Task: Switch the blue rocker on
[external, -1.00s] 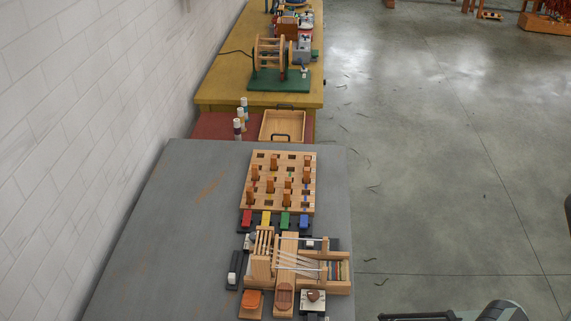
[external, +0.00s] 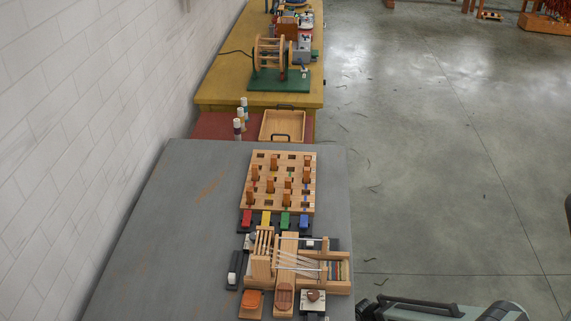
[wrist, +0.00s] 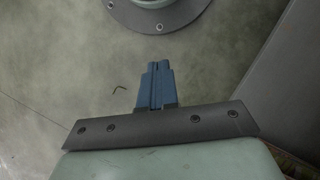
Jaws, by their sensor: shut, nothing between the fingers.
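The blue rocker (external: 304,222) is at the right end of a row of coloured rockers on the grey table, just in front of the peg board. Whether it is on or off is too small to tell. In the wrist view my gripper (wrist: 157,66) is shut and empty, its blue fingers together above the floor. In the external view my arm is at the lower right, beyond the table's right edge and well apart from the blue rocker. The blue rocker does not show in the wrist view.
Red (external: 246,219), yellow (external: 266,219) and green (external: 285,221) rockers stand left of the blue one. A wooden peg board (external: 250,204) is behind them, a wooden loom-like device (external: 287,265) in front. The left of the grey table (external: 165,240) is mostly clear.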

